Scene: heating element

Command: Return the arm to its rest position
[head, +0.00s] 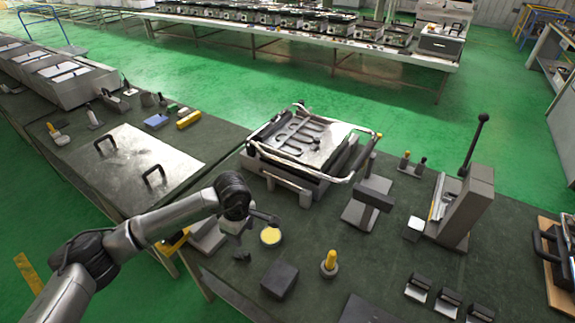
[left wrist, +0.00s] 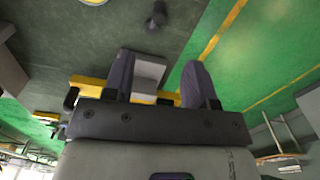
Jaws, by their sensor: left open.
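My left arm (head: 150,225) comes in from the lower left and reaches over the left edge of the dark green workbench. Its gripper (head: 252,220) is above the bench, in front of the metal frame fixture. In the left wrist view the two dark fingers (left wrist: 158,82) stand apart. A yellow bar (left wrist: 90,86) and a pale grey block (left wrist: 148,72) show beyond and between them; I cannot tell how far below they are. The heating element (head: 305,140) lies in the metal frame fixture (head: 280,180), apart from the gripper. My right gripper is not in view.
A round yellow-topped piece (head: 270,236), a dark block (head: 280,279) and a yellow-capped post (head: 329,263) stand close to the gripper. A tall lever press (head: 466,205) is at right. A metal plate with black handles (head: 125,165) lies on the left bench. Green floor lies between benches.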

